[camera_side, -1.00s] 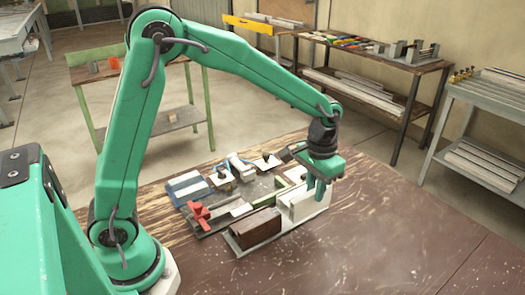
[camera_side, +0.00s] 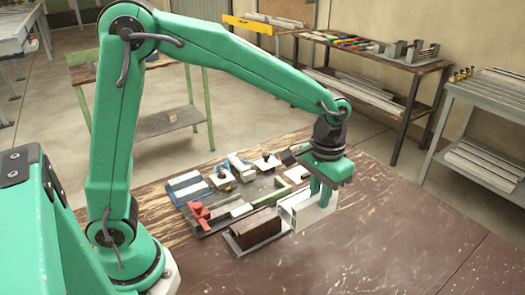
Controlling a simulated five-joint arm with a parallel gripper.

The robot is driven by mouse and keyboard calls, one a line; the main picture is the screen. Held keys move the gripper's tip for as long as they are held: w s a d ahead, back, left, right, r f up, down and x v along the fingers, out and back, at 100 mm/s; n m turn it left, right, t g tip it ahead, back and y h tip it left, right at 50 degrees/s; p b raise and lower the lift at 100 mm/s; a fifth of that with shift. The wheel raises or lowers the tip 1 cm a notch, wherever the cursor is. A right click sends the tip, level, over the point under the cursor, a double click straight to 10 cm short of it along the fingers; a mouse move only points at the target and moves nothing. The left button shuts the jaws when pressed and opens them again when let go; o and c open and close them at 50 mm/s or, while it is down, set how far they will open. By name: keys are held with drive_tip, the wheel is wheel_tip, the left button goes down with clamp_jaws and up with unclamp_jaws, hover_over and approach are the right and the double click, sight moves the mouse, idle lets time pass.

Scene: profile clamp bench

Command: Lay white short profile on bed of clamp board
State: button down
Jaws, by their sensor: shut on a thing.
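My gripper (camera_side: 321,194) is shut on the white short profile (camera_side: 312,213), a pale block hanging between the green fingers. The profile appears to be held just above the right end of a light grey rack (camera_side: 262,242) and hides that end; the exact gap is hard to tell. The clamp board (camera_side: 232,222) lies behind and to the left of my gripper. It has a red clamp (camera_side: 199,213) at its near left end and a green angled piece (camera_side: 294,188) toward its right. The bed is partly hidden.
A dark brown profile (camera_side: 256,228) sits in the rack, left of the white one. Blue and white blocks (camera_side: 187,186) and small white-topped clamps (camera_side: 222,178) stand at the back of the board. The brown table (camera_side: 400,235) is clear at the right and front.

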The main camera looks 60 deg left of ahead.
drive_tip(key=shift+w+a+f, duration=0.1)
drive_tip(key=shift+w+a, duration=0.1)
drive_tip(key=shift+a, duration=0.35)
drive_tip(key=w+a+f, duration=0.1)
drive_tip(key=a+f, duration=0.2)
drive_tip(key=a, duration=1.7)
drive_tip(key=shift+w+a, duration=0.15)
drive_tip(key=shift+a, duration=0.1)
drive_tip(key=shift+f, duration=0.15)
drive_tip(key=shift+f, duration=3.25)
